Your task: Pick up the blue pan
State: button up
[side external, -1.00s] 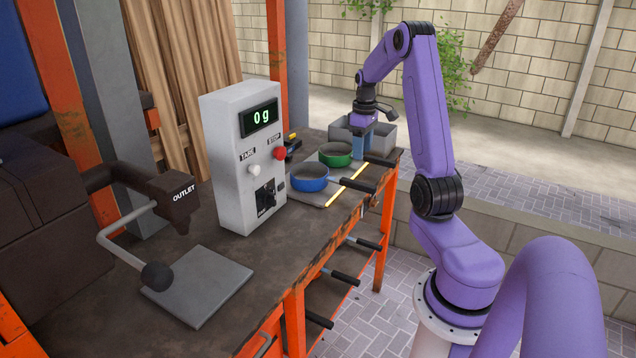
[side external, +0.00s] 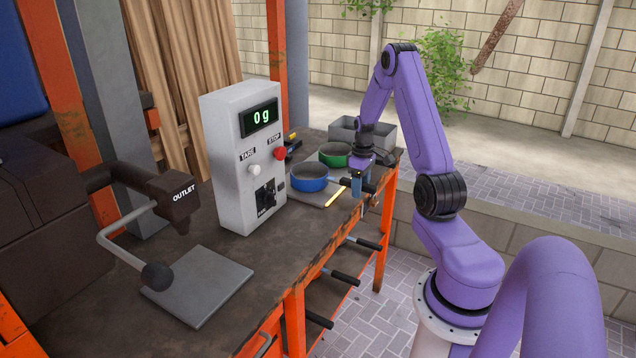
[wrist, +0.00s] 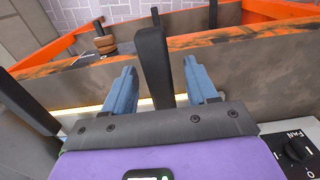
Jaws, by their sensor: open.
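The blue pan (side external: 310,178) sits on a grey plate on the workbench, its dark handle pointing right toward the bench edge. My gripper (side external: 361,188) is at that handle with its fingers pointing down. In the wrist view my gripper (wrist: 159,70) is open, with a black handle (wrist: 152,62) between its two blue fingers, a gap showing on both sides. This handle appears to be the blue pan's. The pan's bowl is not visible in the wrist view.
A green pan (side external: 335,153) stands just behind the blue one. A grey bin (side external: 345,131) is at the bench's far end. A control box (side external: 243,160) reading 0 g stands left of the pans. More pan handles stick out below the bench.

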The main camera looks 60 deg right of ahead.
jog(key=shift+f, duration=0.25)
grip_shut()
jog(key=shift+r, duration=0.2)
